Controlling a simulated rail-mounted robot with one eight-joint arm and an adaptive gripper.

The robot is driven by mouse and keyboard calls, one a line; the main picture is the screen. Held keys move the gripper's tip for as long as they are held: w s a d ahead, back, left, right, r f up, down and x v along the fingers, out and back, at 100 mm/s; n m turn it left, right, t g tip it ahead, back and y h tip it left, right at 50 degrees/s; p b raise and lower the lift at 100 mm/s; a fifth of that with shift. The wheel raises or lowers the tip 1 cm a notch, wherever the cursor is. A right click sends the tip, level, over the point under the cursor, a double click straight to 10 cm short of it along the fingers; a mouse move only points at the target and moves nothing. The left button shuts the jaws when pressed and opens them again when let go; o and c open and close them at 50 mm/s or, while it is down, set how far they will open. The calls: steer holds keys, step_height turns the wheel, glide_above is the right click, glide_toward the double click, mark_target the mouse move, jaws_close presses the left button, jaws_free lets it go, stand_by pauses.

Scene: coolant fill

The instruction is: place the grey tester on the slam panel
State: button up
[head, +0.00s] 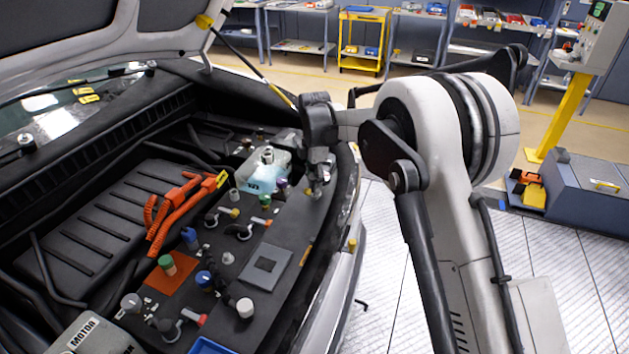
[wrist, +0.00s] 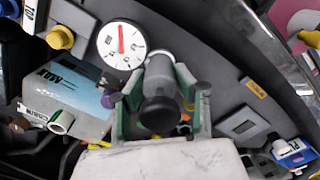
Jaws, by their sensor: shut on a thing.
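My gripper (head: 317,172) is over the front edge of the engine bay, just right of the coolant reservoir (head: 262,178). In the wrist view its green-padded fingers (wrist: 160,98) are shut on the grey tester (wrist: 159,68), which has a dark round end and a white dial with a red needle beside it. In the head view the tester is small and hard to tell from the gripper. The dark slam panel (head: 298,225) runs beneath along the front edge; a grey square plate (head: 265,267) with a darker centre lies on it, also in the wrist view (wrist: 243,123).
Several coloured caps and fittings stand left of the plate, with an orange square (head: 170,274) among them. Orange cables (head: 180,210) cross the battery cover. A blue tray (head: 210,346) shows at the bottom edge. The panel between gripper and plate looks mostly clear.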

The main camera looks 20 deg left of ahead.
steer(key=shift+f, duration=0.25)
steer(key=shift+f, duration=0.2)
steer(key=o, duration=0.9)
steer(key=shift+r, duration=0.1)
step_height(320, 180, up, 12)
steer(key=shift+r, duration=0.1)
